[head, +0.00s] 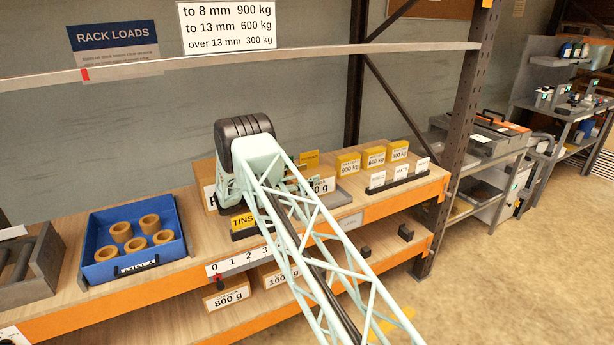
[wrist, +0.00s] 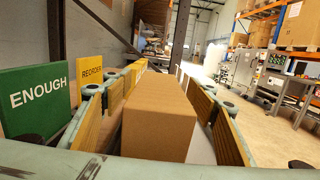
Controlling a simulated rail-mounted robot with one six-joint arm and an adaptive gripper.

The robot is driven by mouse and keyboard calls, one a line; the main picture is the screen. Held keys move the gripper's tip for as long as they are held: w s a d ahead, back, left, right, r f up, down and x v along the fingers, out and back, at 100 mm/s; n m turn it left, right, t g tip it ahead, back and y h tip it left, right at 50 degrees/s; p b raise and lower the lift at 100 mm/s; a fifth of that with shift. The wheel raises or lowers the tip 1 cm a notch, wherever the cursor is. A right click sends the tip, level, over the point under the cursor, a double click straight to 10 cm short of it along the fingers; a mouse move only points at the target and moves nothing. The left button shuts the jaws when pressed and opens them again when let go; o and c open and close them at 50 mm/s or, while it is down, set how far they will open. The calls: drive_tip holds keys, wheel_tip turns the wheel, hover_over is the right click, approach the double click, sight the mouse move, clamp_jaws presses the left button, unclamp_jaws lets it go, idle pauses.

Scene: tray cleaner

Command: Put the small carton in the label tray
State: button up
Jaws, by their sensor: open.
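In the wrist view a plain brown carton (wrist: 158,122) stands between the two fingers of my gripper (wrist: 163,80). The fingers are open, one on each side of it; a gap shows on its right, and contact on the left is hard to judge. In the head view my arm hides most of the gripper and the small carton. A grey tray (head: 338,198) shows partly behind the arm on the upper shelf. A dark holder with white labels (head: 398,182) stands to its right.
A green ENOUGH card (wrist: 38,95) and a yellow REORDER card (wrist: 91,77) stand close left of the gripper. Yellow weight blocks (head: 374,157) stand at the shelf's back. A blue bin (head: 98,222) with several rings is at left. A rack post (head: 462,120) rises at right.

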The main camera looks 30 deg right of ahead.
drive_tip(key=shift+s+a+f+p, duration=0.1)
drive_tip(key=shift+a+p, duration=0.15)
drive_tip(key=shift+a, duration=1.15)
drive_tip(key=shift+s+a+p, duration=0.1)
drive_tip(key=shift+a+p, duration=0.1)
drive_tip(key=shift+a, duration=1.15)
